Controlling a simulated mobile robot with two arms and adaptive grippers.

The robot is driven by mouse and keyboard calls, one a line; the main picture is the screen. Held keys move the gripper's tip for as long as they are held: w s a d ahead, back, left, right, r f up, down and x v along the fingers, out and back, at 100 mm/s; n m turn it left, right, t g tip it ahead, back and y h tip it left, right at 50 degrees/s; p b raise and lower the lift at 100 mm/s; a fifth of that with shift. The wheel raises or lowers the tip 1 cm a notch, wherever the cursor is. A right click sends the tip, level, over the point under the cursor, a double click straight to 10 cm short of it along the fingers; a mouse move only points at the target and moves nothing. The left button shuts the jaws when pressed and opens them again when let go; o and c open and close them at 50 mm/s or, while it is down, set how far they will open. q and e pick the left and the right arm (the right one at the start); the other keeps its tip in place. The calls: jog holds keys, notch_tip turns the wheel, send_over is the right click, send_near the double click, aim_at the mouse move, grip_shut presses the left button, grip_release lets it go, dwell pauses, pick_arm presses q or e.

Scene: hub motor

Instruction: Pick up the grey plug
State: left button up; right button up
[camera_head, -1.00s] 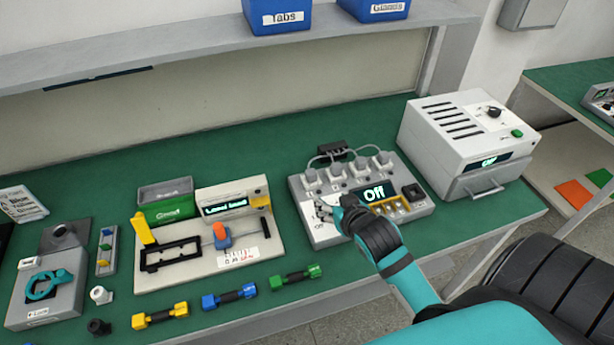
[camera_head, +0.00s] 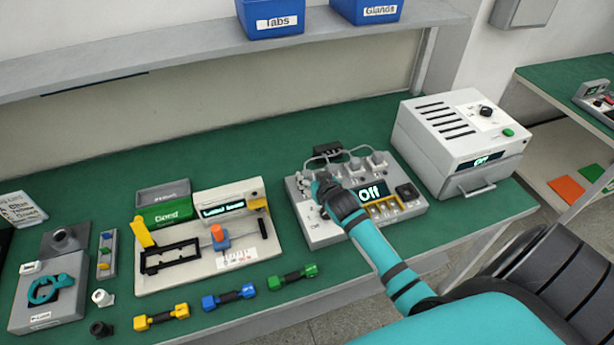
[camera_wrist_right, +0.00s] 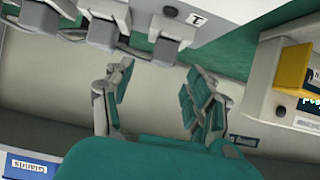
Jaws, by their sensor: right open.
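Several grey plugs, one of them here (camera_head: 378,160), stand in a row along the back of the light-grey unit (camera_head: 322,236) whose display reads "Off". In the right wrist view, grey plug blocks (camera_wrist_right: 173,32) with cables line the top edge, apart from my fingers. My right gripper (camera_head: 321,182) is over the left part of the unit, beside the row, and its arm hides part of the unit. In the wrist view the right gripper (camera_wrist_right: 155,98) is open, with nothing between its fingers. Which plug is meant, I cannot tell. My left gripper is not in view.
A white box (camera_head: 462,140) with an "Off" display stands right of the unit. A fixture board (camera_head: 190,275) with a green bin (camera_head: 165,212) is to the left. Yellow, blue and green dumbbell-shaped parts (camera_head: 229,296) lie along the front.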

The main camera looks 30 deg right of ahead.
aim_at(307, 174)
jog(key=x, duration=0.4)
jog(key=shift+w+a+f+p, duration=0.1)
jog(key=shift+w+f+p, duration=0.1)
jog(key=shift+p, duration=0.1)
jog(key=shift+s, duration=0.1)
jog(key=c, duration=1.1)
jog(key=shift+r, duration=0.1)
grip_shut()
jog(key=shift+r, duration=0.1)
